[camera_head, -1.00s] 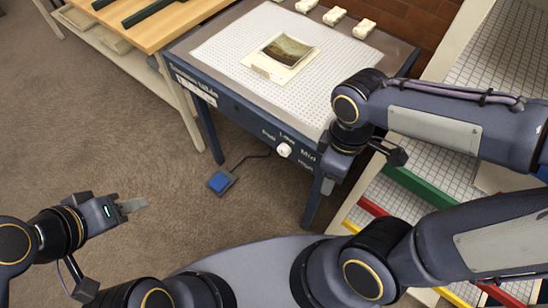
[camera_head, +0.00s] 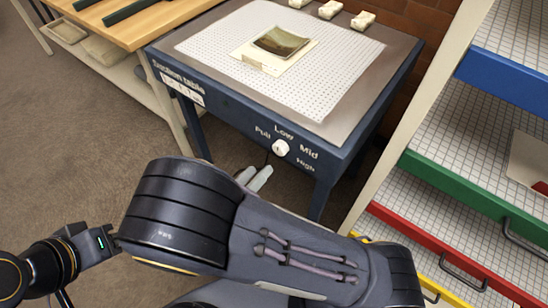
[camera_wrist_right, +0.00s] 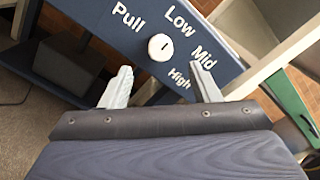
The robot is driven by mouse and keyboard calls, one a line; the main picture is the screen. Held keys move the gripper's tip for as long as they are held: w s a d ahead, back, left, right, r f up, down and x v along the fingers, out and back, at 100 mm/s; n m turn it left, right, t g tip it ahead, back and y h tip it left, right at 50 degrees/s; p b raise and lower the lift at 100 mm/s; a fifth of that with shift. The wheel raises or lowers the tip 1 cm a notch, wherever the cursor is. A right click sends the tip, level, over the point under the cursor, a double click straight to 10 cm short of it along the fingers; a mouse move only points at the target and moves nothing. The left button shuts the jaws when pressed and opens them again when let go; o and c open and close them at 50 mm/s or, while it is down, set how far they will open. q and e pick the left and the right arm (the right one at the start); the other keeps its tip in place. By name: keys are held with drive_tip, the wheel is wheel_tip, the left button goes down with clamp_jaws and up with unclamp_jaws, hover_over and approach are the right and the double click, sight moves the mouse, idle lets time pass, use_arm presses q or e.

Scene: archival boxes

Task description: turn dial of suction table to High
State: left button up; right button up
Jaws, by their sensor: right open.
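The suction table (camera_head: 365,100) has a dark blue front panel with a white round dial (camera_head: 280,148). The labels Pull, Low, Mid and High are set around the dial. In the right wrist view the dial (camera_wrist_right: 161,47) has a short dark mark on its face; I cannot tell surely which label it points at. My right gripper (camera_head: 254,178) is open and empty, just in front of and below the dial, not touching it. Its two pale fingers (camera_wrist_right: 165,88) stand apart below the dial.
A photograph (camera_head: 280,42) on a pale sheet lies on the perforated table top, with several white blocks (camera_head: 329,10) behind. A wooden table (camera_head: 130,25) stands at the left. A shelf rack with blue, green (camera_head: 455,185), red and yellow edges stands close at the right.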

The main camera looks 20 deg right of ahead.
sight(278, 151)
drive_tip(key=b+x, duration=0.1)
drive_tip(key=x, duration=0.6)
drive_tip(key=shift+w+d, duration=0.1)
drive_tip(key=shift+d, duration=0.1)
drive_tip(key=c, duration=1)
